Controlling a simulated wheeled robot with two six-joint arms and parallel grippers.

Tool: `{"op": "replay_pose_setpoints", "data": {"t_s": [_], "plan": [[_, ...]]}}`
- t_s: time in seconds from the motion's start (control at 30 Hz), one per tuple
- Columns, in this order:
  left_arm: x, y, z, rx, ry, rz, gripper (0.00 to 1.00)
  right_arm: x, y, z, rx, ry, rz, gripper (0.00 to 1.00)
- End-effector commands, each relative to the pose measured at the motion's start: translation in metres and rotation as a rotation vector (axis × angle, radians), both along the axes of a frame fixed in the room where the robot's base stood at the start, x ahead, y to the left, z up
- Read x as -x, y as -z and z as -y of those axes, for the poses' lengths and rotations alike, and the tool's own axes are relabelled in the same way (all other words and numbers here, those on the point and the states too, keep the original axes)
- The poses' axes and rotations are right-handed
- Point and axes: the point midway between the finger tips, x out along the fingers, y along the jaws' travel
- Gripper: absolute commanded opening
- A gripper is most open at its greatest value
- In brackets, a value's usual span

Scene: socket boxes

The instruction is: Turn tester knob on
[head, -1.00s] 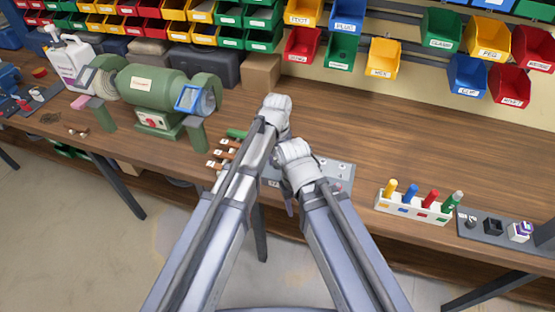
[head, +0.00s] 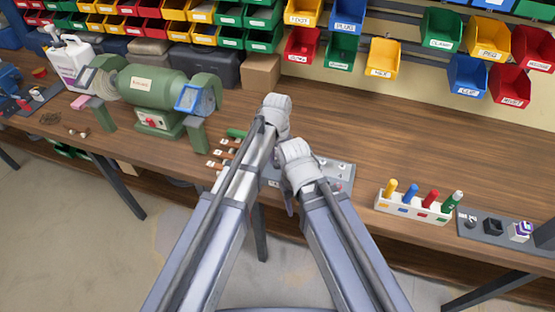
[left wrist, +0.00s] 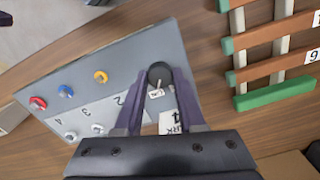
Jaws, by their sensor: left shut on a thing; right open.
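The grey tester box (head: 341,178) lies on the workbench, partly hidden behind my arms in the head view. In the left wrist view the tester (left wrist: 110,65) shows a black round knob (left wrist: 158,73) with a light pointer near one end. My left gripper (left wrist: 160,84) has its two fingers on either side of this knob and is shut on it. In the head view my own wrists hide the knob. My right gripper (head: 289,205) is mostly hidden below its wrist, beside the tester's front edge.
The tester carries red, blue and yellow ring sockets (left wrist: 100,77) beside the knob. A wooden rack with a green bar (left wrist: 275,94) stands close by. A white holder with coloured pegs (head: 413,209) is right of the tester, and a green grinder (head: 155,92) is left.

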Motion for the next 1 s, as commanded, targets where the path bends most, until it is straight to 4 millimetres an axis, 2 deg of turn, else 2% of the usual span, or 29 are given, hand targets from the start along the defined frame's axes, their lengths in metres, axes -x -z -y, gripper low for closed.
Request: {"op": "replay_pose_setpoints", "data": {"t_s": [0.23,0.27,0.5,0.83,1.0], "plan": [[0.0,0.0,0.0,0.0,0.002,0.0,0.0,0.0,0.0,0.0,0.0,0.0,0.0,0.5],[0.0,0.0,0.0,0.0,0.002,0.0,0.4,0.0,0.0,0.0,0.0,0.0,0.0,0.5],[-0.0001,0.0,0.0001,0.0,0.0,0.0,0.67,0.0,0.0,0.0,0.0,0.0,0.0,0.5],[0.0,-0.0012,0.0,0.0,0.0,0.0,0.69,0.0,-0.0012,0.0,0.0,0.0,0.0,0.5],[0.0,-0.0097,0.0,0.0,0.0,0.0,0.69,0.0,-0.0097,0.0,0.0,0.0,0.0,0.5]]}}
